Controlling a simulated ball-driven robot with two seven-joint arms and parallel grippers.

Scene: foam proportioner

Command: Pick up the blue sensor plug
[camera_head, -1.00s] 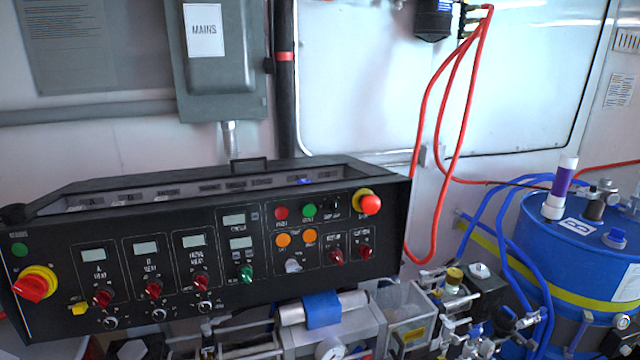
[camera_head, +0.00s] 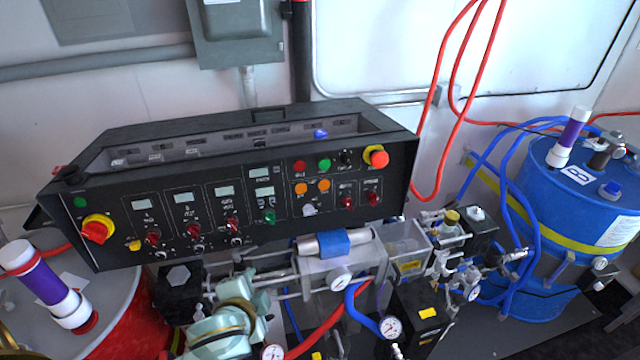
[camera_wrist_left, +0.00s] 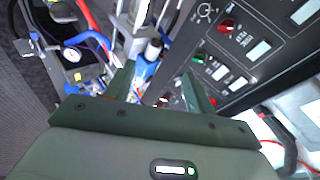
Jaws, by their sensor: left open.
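A small blue piece (camera_head: 320,134), which looks like the blue sensor plug, sits in the right part of the open tray along the top of the black control panel (camera_head: 250,200). I cannot make out the plug in the left wrist view. My left gripper (camera_wrist_left: 157,70) is open in the left wrist view, its two dark green fingers spread, with nothing held between them. Pale green parts of my left arm show at the bottom of the head view, in front of and below the panel, well apart from the plug. My right gripper is not in view.
Below the panel are a pump block with a blue-wrapped cylinder (camera_head: 333,243), gauges (camera_head: 391,327) and hoses. A red drum (camera_head: 130,318) stands at lower left, a blue drum (camera_head: 570,210) at right. Red hoses (camera_head: 437,110) hang on the wall behind. The space above the tray looks clear.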

